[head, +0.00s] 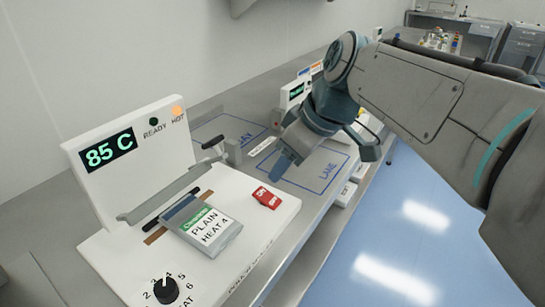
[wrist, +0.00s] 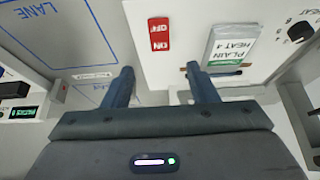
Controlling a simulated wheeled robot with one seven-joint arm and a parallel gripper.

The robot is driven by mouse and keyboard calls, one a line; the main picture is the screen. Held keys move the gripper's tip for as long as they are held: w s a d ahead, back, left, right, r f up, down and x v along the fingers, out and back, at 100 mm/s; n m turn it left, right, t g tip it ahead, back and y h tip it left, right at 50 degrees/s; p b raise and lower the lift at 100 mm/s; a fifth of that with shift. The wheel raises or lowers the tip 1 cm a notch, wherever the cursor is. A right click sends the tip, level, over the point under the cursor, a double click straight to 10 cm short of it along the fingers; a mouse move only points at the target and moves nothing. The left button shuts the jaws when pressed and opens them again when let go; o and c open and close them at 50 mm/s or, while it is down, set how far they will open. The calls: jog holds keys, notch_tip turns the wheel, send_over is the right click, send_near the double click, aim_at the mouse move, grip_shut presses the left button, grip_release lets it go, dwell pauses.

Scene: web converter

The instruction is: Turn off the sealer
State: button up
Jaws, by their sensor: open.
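The sealer (head: 250,235) is a white machine on the bench at the left of the head view. Its upright panel reads 85 C in green; the HOT lamp (head: 177,112) glows orange and the READY lamp (head: 153,122) is dark. A red ON/OFF rocker switch (head: 267,198) sits on its right front; it also shows in the wrist view (wrist: 159,35). I cannot tell which side is pressed. My gripper (head: 328,158) is open and empty, above the bench right of the sealer. In the wrist view its fingertips (wrist: 160,70) straddle the sealer's edge, apart from the switch.
A pouch marked PLAIN HEAT 4 (head: 206,228) lies on the sealer beside the grey sealing bar (head: 160,195). A black heat dial (head: 166,290) is at its front. A blue-outlined LANE area (head: 325,178) is on the bench. Another machine (head: 291,93) stands behind.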

jog(key=v, duration=0.3)
jog(key=s+d+f+m+h+p, duration=0.4)
jog(key=s+d+f+m+p, duration=0.3)
jog(key=m+p, duration=0.3)
jog(key=shift+s+d+m+g+p, duration=0.3)
jog(key=shift+s+p, duration=0.35)
jog(key=shift+s, duration=0.2)
